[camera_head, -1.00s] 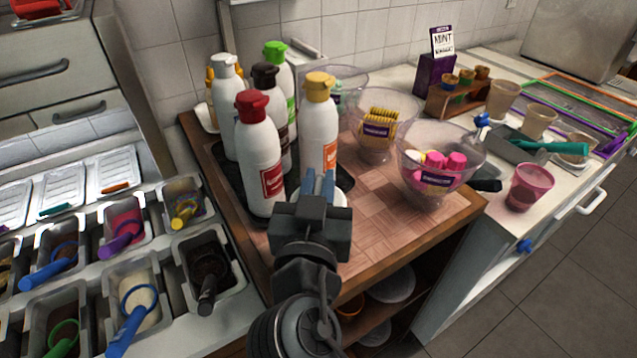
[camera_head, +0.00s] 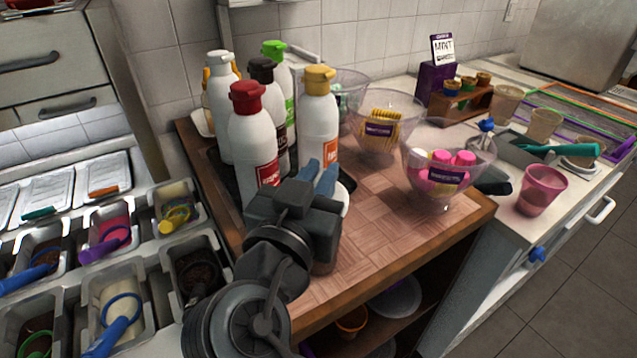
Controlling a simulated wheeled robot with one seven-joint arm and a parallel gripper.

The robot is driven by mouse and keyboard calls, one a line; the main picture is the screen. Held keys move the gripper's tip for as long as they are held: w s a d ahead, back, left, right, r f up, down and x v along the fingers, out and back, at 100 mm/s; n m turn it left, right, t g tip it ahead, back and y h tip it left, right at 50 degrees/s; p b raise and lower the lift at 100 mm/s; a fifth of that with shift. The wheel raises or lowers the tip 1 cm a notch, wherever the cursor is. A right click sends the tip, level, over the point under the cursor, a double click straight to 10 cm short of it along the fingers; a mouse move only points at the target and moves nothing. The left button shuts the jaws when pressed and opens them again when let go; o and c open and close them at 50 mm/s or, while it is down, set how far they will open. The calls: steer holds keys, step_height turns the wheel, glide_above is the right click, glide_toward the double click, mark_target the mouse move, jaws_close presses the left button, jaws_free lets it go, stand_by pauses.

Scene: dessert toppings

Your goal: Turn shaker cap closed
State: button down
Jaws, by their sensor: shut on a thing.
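My gripper (camera_head: 318,178) has blue fingertips and is over the near left part of the wooden board, in front of the bottles. A white rounded thing (camera_head: 343,197), which seems to be the shaker, shows just right of the fingers. My gripper and wrist hide most of it. The fingers are shut on it, seemingly at its cap. How far the cap is turned cannot be seen.
Bottles with red (camera_head: 247,92), yellow (camera_head: 319,80), white, black and green caps stand close behind my gripper. Clear bowls (camera_head: 440,150) stand to the right. Topping bins (camera_head: 195,265) lie left. The board's (camera_head: 400,235) front right is bare.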

steer(key=shift+f+h+b, duration=0.1)
steer(key=shift+h+b, duration=0.2)
steer(key=shift+b, duration=0.05)
steer(key=c, duration=1.2)
jaws_free()
steer(key=shift+o, duration=0.2)
steer(key=shift+s, duration=0.1)
steer(key=b+v, duration=0.1)
steer(key=v, duration=0.6)
steer(key=shift+s, duration=0.3)
steer(key=shift+a, duration=0.1)
